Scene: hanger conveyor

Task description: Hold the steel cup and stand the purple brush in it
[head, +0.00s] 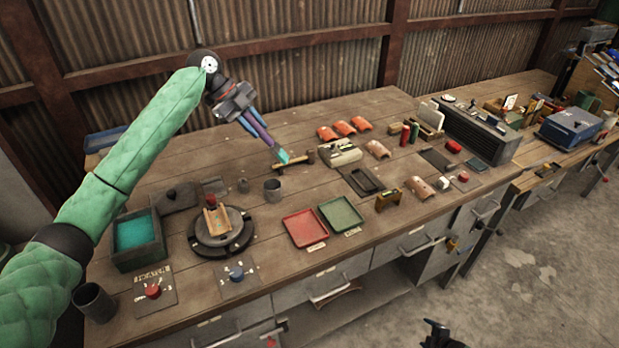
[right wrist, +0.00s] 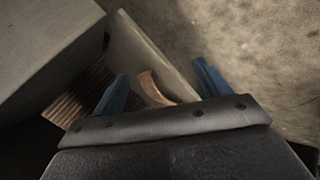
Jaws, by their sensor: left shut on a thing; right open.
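The purple brush (head: 262,134) is in my left gripper (head: 252,124), whose blue fingers are shut on its handle. It is held tilted above the table, its teal bristles pointing down and right. The steel cup (head: 273,190) is a small grey cup standing upright on the table, below the brush and apart from it. My right gripper (right wrist: 160,85) is open in the right wrist view, with its two blue fingers apart and nothing between them. In the head view a dark part of it (head: 437,336) shows at the bottom edge, away from the cup.
A round turntable (head: 222,246) and a teal-filled box (head: 139,240) stand left of the cup. A red tray (head: 305,228) and green tray (head: 341,213) lie to its right. A wooden-handled tool (head: 293,163) lies behind the cup. A dark cylinder (head: 94,302) stands at the front left.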

